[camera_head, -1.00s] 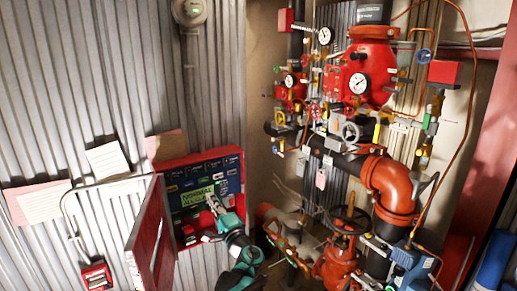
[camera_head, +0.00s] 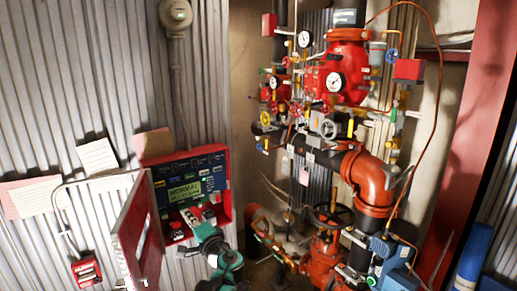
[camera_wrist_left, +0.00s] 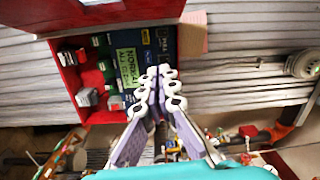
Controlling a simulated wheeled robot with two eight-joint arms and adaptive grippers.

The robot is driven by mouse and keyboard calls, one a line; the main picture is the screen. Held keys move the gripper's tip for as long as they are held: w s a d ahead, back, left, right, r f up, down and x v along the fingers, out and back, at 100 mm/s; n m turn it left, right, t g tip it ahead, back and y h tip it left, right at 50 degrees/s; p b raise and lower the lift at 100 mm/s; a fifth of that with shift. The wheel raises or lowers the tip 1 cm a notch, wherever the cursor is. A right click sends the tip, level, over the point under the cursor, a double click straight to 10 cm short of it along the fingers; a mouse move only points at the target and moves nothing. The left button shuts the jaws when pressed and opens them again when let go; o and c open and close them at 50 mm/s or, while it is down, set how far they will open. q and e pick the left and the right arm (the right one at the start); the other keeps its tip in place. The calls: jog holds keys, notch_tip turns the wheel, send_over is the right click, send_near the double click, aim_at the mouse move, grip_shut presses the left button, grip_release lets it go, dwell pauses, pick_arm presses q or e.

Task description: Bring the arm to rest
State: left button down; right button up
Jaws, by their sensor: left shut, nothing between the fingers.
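The red alarm panel box (camera_head: 225,205) hangs on the corrugated wall with its red door (camera_head: 138,235) swung open to the left. Its lit green display (camera_head: 184,190) reads NORMAL on the first line. My left gripper (camera_head: 186,213) is in front of the lower part of the panel, its teal arm coming up from below. In the left wrist view the left gripper (camera_wrist_left: 160,72) has its fingertips together with nothing between them, in front of the panel (camera_wrist_left: 68,80). Whether the fingers touch the panel cannot be told. My right gripper is not in view.
Red valves and pipework (camera_head: 372,185) fill the right side, with a handwheel (camera_head: 330,217) low down. A small red box (camera_head: 86,270) is on the wall at lower left. Paper sheets (camera_head: 97,157) are on the wall.

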pick_arm(q)
jog(key=s+a+f+n+g+h+b, duration=0.25)
jog(key=s+a+f+g+b, duration=0.2)
jog(key=s+f, duration=0.4)
jog(key=s+d+f+n+g+h+b, duration=0.1)
jog(key=s+d+f+n+h+b, duration=0.2)
jog(key=s+f, duration=0.6)
jog(key=s+d+f+n+g+h+b, duration=0.1)
jog(key=s+d+f+n+h+b, duration=0.2)
jog(key=s+f, duration=0.7)
jog(key=s+d+h+b, duration=0.1)
jog(key=s+d+h, duration=0.1)
jog(key=s, duration=0.4)
jog(key=shift+s+d+g+h, duration=0.25)
jog(key=shift+s+g+h, duration=0.1)
jog(key=shift+s+h, duration=0.1)
jog(key=shift+f, duration=0.1)
